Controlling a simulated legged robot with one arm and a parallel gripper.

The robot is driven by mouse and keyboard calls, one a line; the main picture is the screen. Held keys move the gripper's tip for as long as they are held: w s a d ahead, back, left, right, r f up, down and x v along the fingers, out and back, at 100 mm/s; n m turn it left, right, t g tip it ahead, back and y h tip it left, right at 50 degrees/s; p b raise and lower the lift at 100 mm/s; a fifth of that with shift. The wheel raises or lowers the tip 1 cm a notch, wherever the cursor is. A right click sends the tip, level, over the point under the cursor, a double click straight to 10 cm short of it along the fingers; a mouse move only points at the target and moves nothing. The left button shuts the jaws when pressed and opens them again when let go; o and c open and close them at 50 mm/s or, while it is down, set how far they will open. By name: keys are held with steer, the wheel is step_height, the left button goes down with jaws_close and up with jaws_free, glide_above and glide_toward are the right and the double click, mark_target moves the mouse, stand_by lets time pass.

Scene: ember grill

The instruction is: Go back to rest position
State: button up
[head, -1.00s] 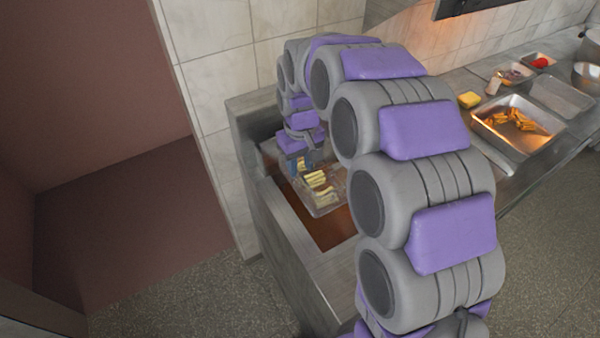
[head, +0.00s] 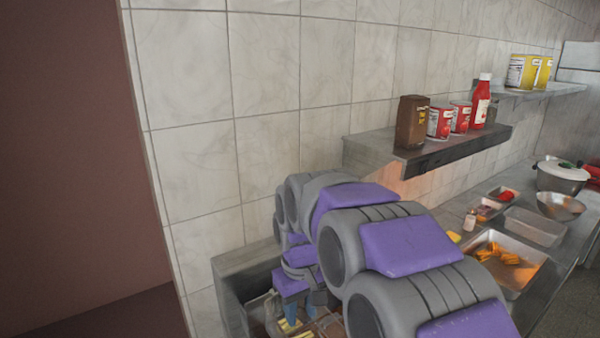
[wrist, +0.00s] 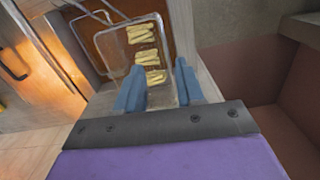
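My gripper (wrist: 160,85) shows in the wrist view with its two blue fingers apart and nothing visible held between them. Beyond the fingertips is a wire fryer basket (wrist: 111,72) with several pale yellow fries lying in it. The basket sits over the brown fryer well. In the head view my gripper (head: 302,306) is low at the bottom centre, above the fryer (head: 232,290). A few fries (head: 290,326) show just below it. My arm and the frame's lower edge hide most of the basket there.
A wall shelf (head: 425,150) holds a brown carton, red cans and a red bottle (head: 481,102). The counter on the right carries a metal tray (head: 520,284) with orange-brown pieces, an empty tray (head: 534,227) and bowls. A tiled wall stands close behind my arm.

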steer(key=s+d+m, duration=0.2)
steer(key=s+d, duration=0.7)
steer(key=s, duration=0.4)
steer(key=shift+s+d+r+m+g, duration=0.2)
steer(key=shift+s+m+g, duration=0.1)
steer(key=shift+g, duration=0.1)
steer(key=s+d+f+m, duration=0.1)
steer(key=s, duration=0.4)
steer(key=s+d+f+m, duration=0.1)
steer(key=s+d+f, duration=0.1)
steer(key=s, duration=0.4)
steer(key=s+d+f+m, duration=0.1)
steer(key=s+d, duration=0.1)
steer(key=s, duration=0.3)
steer(key=shift+s+f+g, duration=0.25)
steer(key=shift+g, duration=0.15)
steer(key=shift+o, duration=0.6)
steer(key=shift+s+f, duration=0.1)
steer(key=shift+s, duration=0.15)
steer(key=shift+d, duration=0.1)
